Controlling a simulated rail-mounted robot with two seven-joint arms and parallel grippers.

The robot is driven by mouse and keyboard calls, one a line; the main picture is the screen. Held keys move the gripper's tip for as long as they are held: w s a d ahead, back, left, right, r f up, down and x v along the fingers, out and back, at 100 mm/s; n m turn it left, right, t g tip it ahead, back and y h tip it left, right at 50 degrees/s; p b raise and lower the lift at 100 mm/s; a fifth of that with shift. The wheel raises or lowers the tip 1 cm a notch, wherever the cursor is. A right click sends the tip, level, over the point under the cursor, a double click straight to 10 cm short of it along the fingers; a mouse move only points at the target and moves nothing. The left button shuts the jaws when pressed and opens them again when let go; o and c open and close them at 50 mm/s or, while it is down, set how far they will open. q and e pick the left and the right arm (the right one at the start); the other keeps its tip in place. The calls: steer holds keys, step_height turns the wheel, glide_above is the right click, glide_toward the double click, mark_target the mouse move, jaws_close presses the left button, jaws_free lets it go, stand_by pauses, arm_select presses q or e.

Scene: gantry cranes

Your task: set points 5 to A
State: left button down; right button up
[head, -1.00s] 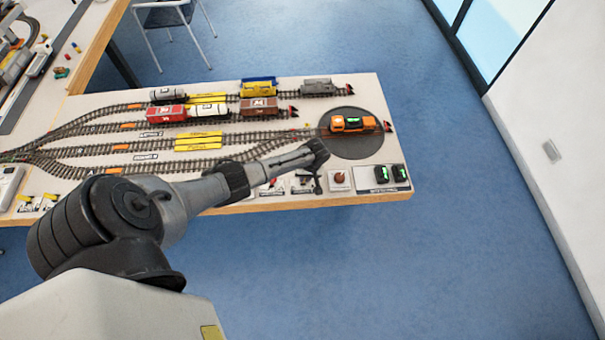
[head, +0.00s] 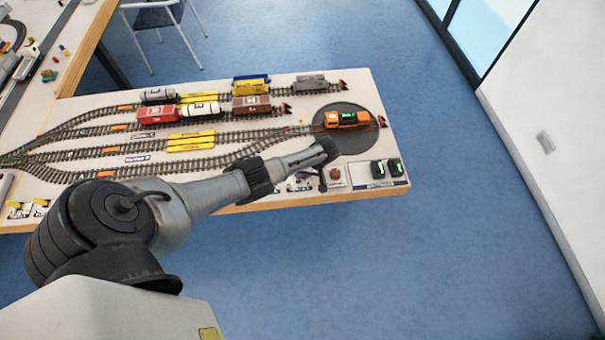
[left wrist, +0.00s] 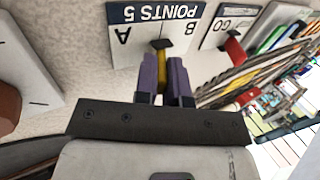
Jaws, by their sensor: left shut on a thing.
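The white "POINTS 5" plate (left wrist: 133,54) shows in the left wrist view, with A at its left and B at its right; its lettering appears upside down. A yellow lever (left wrist: 162,68) with a dark base stands on the plate, between the letters. My left gripper (left wrist: 166,72) has its purple fingers closed around this lever. Whether the lever leans to A or B I cannot tell. In the head view my left gripper (head: 323,172) reaches down to the front edge of the board, and the arm hides much of the plate row. My right gripper is not in view.
A "GO" plate with a red lever (left wrist: 234,50) is close to the right in the wrist view. A red-brown knob (head: 336,174) stands beside the gripper. The turntable (head: 366,140) carries an orange locomotive (head: 340,119). Several wagons stand on the tracks behind.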

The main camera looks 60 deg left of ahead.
arm_select(q)
steer(key=shift+f, duration=0.1)
steer(key=c, duration=1.2)
jaws_free()
steer(key=p+v, duration=0.2)
steer(key=v, duration=1.2)
steer(key=shift+p, duration=0.3)
steer(key=shift+f, duration=0.1)
steer(key=shift+m, duration=0.3)
